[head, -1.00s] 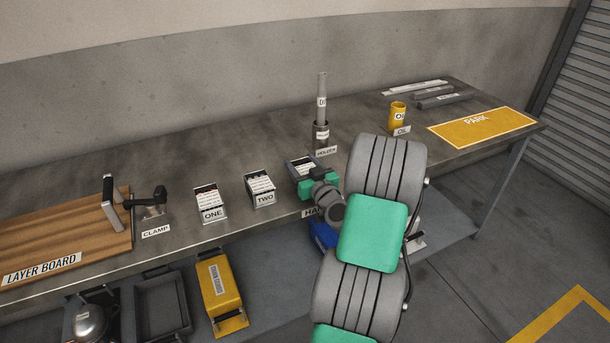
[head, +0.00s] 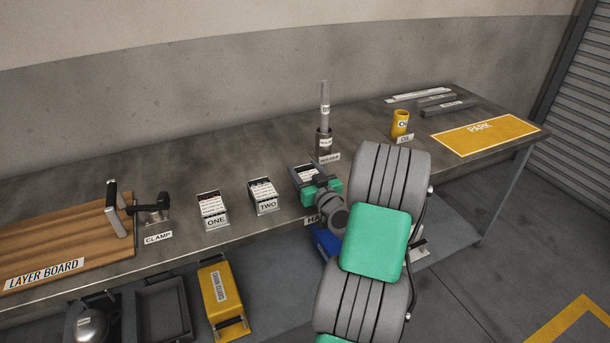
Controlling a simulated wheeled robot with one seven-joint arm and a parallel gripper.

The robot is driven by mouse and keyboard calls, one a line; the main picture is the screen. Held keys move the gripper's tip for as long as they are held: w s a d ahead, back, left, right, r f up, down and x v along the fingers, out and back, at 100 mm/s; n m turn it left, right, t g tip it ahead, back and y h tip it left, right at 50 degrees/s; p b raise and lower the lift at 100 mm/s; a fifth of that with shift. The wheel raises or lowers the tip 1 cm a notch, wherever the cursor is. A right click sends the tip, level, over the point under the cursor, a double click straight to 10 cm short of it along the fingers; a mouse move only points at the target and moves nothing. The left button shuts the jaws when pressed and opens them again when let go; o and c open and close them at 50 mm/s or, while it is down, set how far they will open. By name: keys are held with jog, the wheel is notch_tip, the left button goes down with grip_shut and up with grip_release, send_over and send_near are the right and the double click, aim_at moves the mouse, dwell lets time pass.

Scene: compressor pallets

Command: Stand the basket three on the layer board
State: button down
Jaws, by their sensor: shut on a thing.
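A small basket (head: 304,173) with pale contents stands at the right end of the row of baskets, and my gripper covers its front label. I take it for basket three by its place in the row. My gripper (head: 318,184) is shut on this basket, its fingers partly hidden by the wrist. I cannot tell whether the basket touches the bench. Basket one (head: 214,219) and basket two (head: 264,204) stand upright to its left. The layer board (head: 60,237), a brown wooden board with a handle at its right end, lies at the far left of the bench.
A black clamp (head: 151,209) stands between the layer board and basket one. Behind my gripper are the holder (head: 323,146) with a tube, and the yellow oil can (head: 400,123). A yellow park mat (head: 485,135) lies at right. The board's middle is clear.

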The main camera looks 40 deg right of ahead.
aim_at(307, 179)
jog(key=shift+r, duration=0.55)
notch_tip(307, 179, up, 3)
jog(key=shift+s+f, duration=0.1)
jog(key=shift+f, duration=0.05)
jog(key=s+a+r, duration=0.1)
jog(key=r, duration=0.1)
jog(key=s+a+r, duration=0.1)
jog(key=s+r, duration=0.2)
jog(key=r, duration=0.1)
jog(key=shift+s+a+p, duration=0.15)
jog(key=shift+a+p, duration=0.15)
jog(key=shift+a, duration=0.1)
jog(key=s+a+r, duration=0.3)
jog(key=s+a, duration=0.2)
jog(key=s, duration=0.2)
jog(key=w+a+n+y+p, duration=0.2)
jog(key=w+a+y+p, duration=0.1)
jog(key=a, duration=0.6)
jog(key=w+a+n+y+p, duration=0.2)
jog(key=w+a+y+p, duration=0.1)
jog(key=a, duration=0.7)
jog(key=w+a+n+y+p, duration=0.2)
jog(key=w+a+y+p, duration=0.2)
jog(key=a, duration=0.5)
jog(key=shift+a+n+p, duration=0.3)
jog(key=shift+n+p, duration=0.1)
jog(key=shift+p, duration=0.3)
